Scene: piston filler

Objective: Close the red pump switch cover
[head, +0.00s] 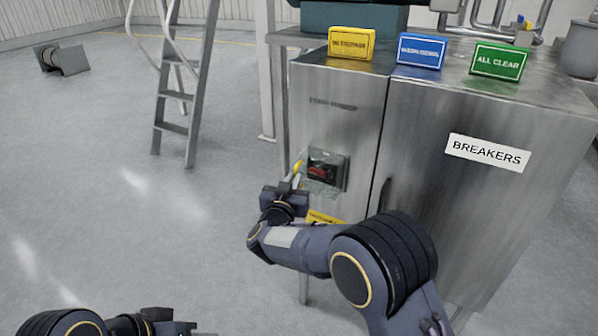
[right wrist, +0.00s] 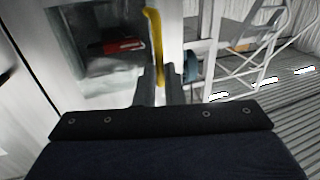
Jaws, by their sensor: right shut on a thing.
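The red pump switch (head: 318,171) sits in a recessed grey box on the front of the steel cabinet. It also shows in the right wrist view (right wrist: 118,46). Its clear cover (head: 322,189) appears swung open, with a yellow edge strip (head: 297,170) standing out at the left of the box. My right gripper (head: 291,188) is at this edge; in the right wrist view its two fingers are shut on the yellow strip (right wrist: 156,45). The cover's clear pane is hard to make out. My left gripper (head: 182,327) is at the bottom edge, partly cut off, away from the cabinet.
The steel cabinet (head: 440,150) carries a BREAKERS label, a dark door handle, and yellow (head: 351,43), blue (head: 420,51) and green (head: 498,61) signs on top. A yellow label (head: 325,218) is below the switch box.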

